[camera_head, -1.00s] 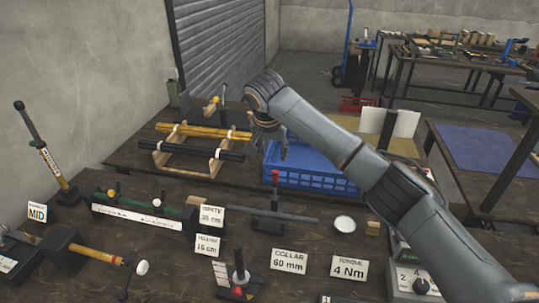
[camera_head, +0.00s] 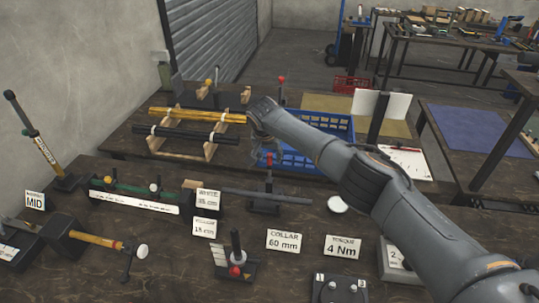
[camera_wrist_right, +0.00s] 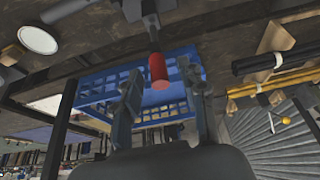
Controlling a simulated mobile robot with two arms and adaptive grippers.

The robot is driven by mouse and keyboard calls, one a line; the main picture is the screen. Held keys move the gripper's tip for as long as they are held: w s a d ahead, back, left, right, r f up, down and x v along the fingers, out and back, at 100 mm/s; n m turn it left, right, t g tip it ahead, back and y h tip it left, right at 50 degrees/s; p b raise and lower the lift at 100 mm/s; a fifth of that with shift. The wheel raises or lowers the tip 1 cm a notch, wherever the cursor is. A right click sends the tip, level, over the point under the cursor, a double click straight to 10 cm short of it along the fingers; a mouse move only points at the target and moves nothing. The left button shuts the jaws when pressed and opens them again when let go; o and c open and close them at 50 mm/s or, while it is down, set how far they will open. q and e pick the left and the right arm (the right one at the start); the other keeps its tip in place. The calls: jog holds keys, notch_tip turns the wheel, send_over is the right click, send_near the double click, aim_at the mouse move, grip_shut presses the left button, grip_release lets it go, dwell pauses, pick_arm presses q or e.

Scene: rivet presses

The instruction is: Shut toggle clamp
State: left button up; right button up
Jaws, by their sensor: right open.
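A toggle clamp (camera_head: 266,200) stands on the near bench with a grey bar (camera_head: 293,199) lying across it. Its lever points up and ends in a red grip (camera_head: 268,160), which also shows in the right wrist view (camera_wrist_right: 158,70). My right gripper (camera_head: 266,156) is open at the red grip, reaching in from the right. In the wrist view the grip shows between the two spread fingers, with visible gaps on both sides; I cannot tell how deep it sits between them. My left gripper is not in view.
A blue crate (camera_head: 340,122) and a rack with yellow and black bars (camera_head: 190,137) stand behind the clamp. Signs such as the collar sign (camera_head: 284,240), a white disc (camera_head: 337,204) and a red-knobbed fixture (camera_head: 236,271) surround it in front.

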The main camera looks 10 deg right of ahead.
jog(key=shift+w+d+f, duration=0.1)
jog(key=shift+w+f, duration=0.05)
jog(key=shift+f, duration=0.15)
jog(key=shift+c, duration=0.6)
grip_shut()
